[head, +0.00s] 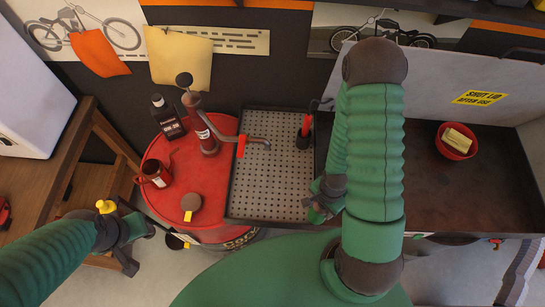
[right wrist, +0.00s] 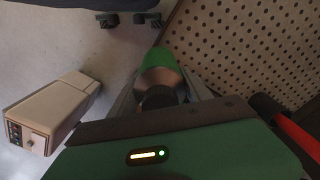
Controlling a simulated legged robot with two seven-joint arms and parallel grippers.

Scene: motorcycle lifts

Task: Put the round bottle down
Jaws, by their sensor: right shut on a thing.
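The round bottle (right wrist: 160,75) shows in the right wrist view as a green body with a tan shoulder and a dark neck. My right gripper (right wrist: 163,92) is shut on it, one finger on each side. In the head view my right gripper (head: 324,198) is at the right side of the perforated tray (head: 265,180), partly behind my green forearm. My left gripper (head: 141,245) is open and empty, in front of the red drum (head: 215,222) at the left.
A red-handled tool in a dark holder (head: 305,133) stands at the tray's back right. A red bowl (head: 457,140) sits at the right. The tray's middle is clear.

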